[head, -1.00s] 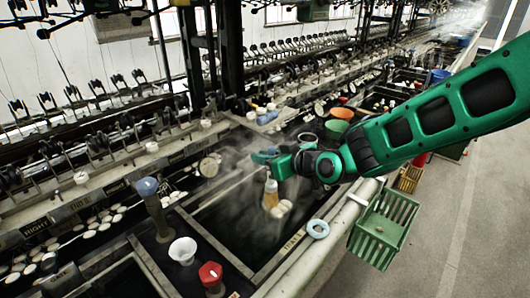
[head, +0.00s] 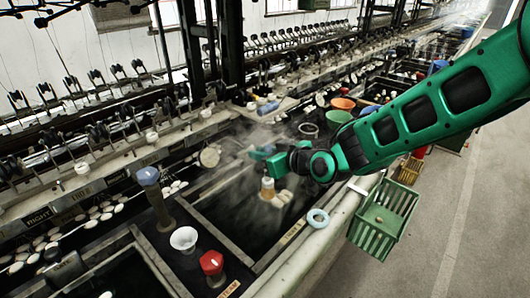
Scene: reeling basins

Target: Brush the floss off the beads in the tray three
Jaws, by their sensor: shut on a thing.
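My gripper (head: 262,156) is shut on a small brush (head: 268,187) with a pale upper part and an orange-tan lower part. It holds the brush upright over a dark, steaming basin (head: 214,228) in the middle of the head view. A few pale rounded beads (head: 284,196) sit right beside the brush's lower end, on its right. I cannot tell whether the brush touches them. Steam blurs the fingers, and any floss on the beads is too small to make out. I cannot read a number on this basin.
A white funnel-like cup (head: 184,239), a red-topped knob (head: 212,263) and a blue-topped post (head: 149,179) stand left of the basin. A pale blue ring (head: 318,218) lies on the front ledge. A green crate (head: 383,222) hangs at the right, beside clear floor.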

